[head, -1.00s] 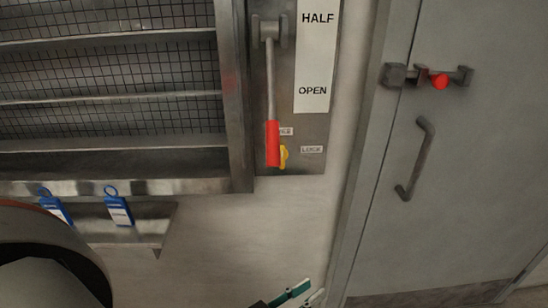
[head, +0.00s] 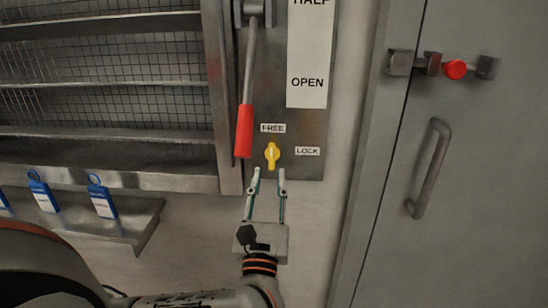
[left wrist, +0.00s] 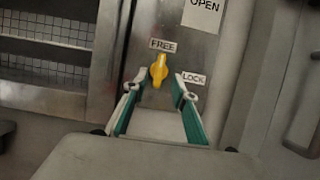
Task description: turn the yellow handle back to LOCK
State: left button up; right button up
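The yellow handle (head: 272,156) is a small knob low on the metal panel, standing upright and pointing towards the FREE label (head: 273,128). The LOCK label (head: 307,151) is to its right. In the left wrist view the yellow handle (left wrist: 158,70) shows just beyond and between the fingertips. My left gripper (head: 267,174) is open and empty, just below the handle, with its fingers pointing up at it; it also shows in the left wrist view (left wrist: 157,84). I see no contact. My right gripper is not in view.
A lever with a red grip (head: 244,131) hangs just left of the handle. Blue tags (head: 101,197) sit on a metal ledge at left. A grey door with a red-knobbed latch (head: 455,69) and a pull handle (head: 429,168) stands at right. The wall below the panel is clear.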

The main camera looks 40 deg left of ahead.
aim_at(271, 158)
pick_arm(q)
jog(key=x, duration=0.7)
jog(key=shift+w+a+r, duration=0.15)
jog(key=shift+w+a, duration=0.05)
jog(key=shift+w, duration=0.05)
jog(key=shift+c, duration=0.4)
grip_shut()
